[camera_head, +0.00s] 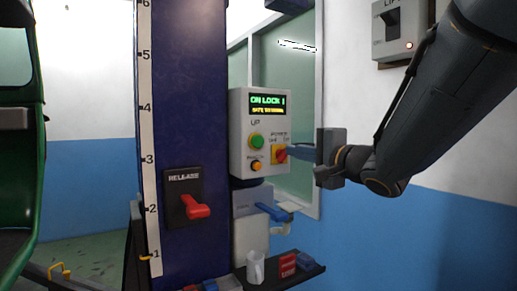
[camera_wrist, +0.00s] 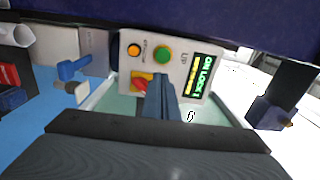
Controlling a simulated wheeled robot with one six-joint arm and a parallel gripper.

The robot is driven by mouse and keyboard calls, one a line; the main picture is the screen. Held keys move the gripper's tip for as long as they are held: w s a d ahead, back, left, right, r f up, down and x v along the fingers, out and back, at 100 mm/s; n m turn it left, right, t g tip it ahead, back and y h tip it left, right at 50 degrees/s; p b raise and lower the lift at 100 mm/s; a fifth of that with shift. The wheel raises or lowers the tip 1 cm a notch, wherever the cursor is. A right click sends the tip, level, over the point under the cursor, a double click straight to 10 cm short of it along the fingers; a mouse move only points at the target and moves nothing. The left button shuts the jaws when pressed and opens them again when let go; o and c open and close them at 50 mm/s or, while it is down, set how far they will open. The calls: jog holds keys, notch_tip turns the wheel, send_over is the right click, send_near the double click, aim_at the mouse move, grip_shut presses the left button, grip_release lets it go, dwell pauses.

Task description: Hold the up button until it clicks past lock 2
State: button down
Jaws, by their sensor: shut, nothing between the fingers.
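The control box (camera_head: 240,158) is on the blue column. Its display (camera_head: 267,105) reads ON LOCK 1, with a smaller yellow line that is hard to read. The green up button (camera_head: 256,141) sits under the UP label; it also shows in the wrist view (camera_wrist: 163,55). My gripper (camera_head: 289,151) is shut and empty. Its fingertips are at the red and yellow power switch (camera_head: 277,155), to the right of and slightly below the green button. In the wrist view the fingers (camera_wrist: 158,80) partly overlap the switch (camera_wrist: 141,82); I cannot tell whether they touch it.
An orange button (camera_head: 256,165) is below the green one. A red release lever (camera_head: 195,207) is on the column beside a height scale (camera_head: 151,160). A shelf (camera_head: 312,270) with small items and a blue-handled part (camera_head: 272,213) are below. A LIFT wall switch (camera_head: 393,30) is upper right.

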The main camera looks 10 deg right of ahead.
aim_at(259, 142)
jog(key=shift+s+a+r, duration=0.1)
jog(key=shift+r, duration=0.1)
jog(key=p+x, duration=0.1)
jog(key=x, duration=1.3)
jog(key=shift+a, duration=0.1)
